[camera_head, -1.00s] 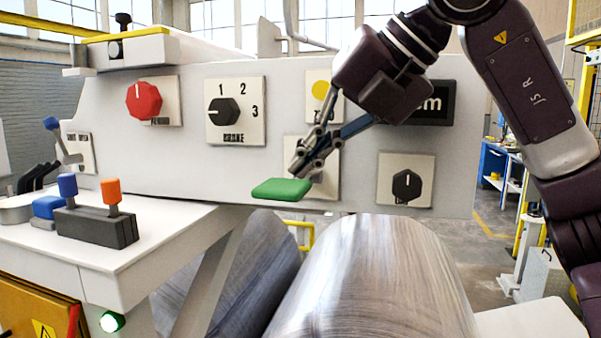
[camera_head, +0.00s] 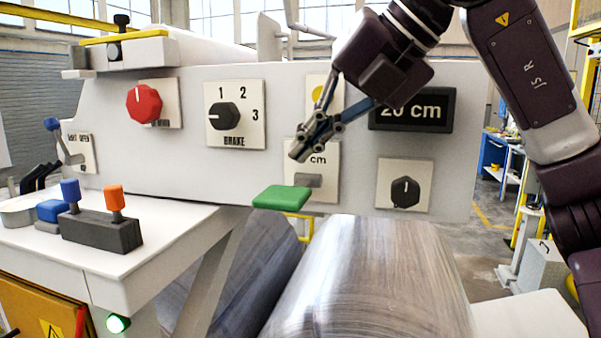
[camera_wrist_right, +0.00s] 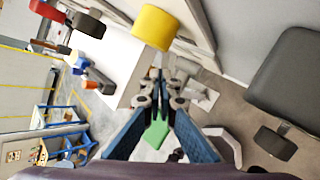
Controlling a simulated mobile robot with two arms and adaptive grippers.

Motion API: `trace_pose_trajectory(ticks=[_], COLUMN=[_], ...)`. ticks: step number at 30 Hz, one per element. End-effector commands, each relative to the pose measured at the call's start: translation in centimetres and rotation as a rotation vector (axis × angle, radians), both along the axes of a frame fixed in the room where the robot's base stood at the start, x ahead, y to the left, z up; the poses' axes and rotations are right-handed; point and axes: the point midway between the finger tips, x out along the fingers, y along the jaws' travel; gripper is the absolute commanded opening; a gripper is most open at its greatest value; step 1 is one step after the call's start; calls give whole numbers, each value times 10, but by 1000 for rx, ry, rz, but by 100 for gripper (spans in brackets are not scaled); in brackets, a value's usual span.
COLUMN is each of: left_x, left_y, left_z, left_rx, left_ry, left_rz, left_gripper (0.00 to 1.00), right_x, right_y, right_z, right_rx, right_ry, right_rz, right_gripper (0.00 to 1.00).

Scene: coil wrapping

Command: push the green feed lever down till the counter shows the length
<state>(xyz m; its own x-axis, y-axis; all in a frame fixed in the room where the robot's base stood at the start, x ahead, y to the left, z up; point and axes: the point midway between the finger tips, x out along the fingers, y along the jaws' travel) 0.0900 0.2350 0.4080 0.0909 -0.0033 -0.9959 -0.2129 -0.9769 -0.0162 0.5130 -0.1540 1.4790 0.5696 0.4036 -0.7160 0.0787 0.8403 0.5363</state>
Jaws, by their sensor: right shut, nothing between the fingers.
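The green feed lever (camera_head: 282,197) sticks out from a white plate marked "cm" (camera_head: 318,160) on the grey panel. My right gripper (camera_head: 300,155) is shut and empty, its tips above the lever and apart from it in the head view. In the right wrist view the shut fingers (camera_wrist_right: 158,82) show in the middle, with the green lever (camera_wrist_right: 155,134) partly hidden behind them. The counter (camera_head: 411,111) reads "20 cm"; my right arm covers a little of its upper left. My left gripper is not in view.
A red knob (camera_head: 144,104), a brake selector (camera_head: 224,116) and a black knob (camera_head: 405,191) are on the panel. A yellow button (camera_head: 317,94) is partly behind my gripper. A shiny metal roll (camera_head: 370,280) lies below the lever.

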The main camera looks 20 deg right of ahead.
Motion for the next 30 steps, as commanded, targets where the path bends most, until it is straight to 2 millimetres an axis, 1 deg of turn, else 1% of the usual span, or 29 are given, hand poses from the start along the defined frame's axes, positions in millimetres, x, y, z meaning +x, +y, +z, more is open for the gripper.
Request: trace_pose_trajectory(ticks=[1,3,11,30], left_x=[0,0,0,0], left_y=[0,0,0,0], left_z=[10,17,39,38], left_rx=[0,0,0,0], left_ry=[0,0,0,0], left_rz=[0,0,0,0], left_gripper=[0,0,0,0], right_x=[0,1,2,2], right_y=[0,0,-1,-2], right_z=[10,18,42,42], right_rx=[1,0,0,0], right_ry=[0,0,0,0], right_rz=[0,0,0,0], right_gripper=[0,0,0,0])
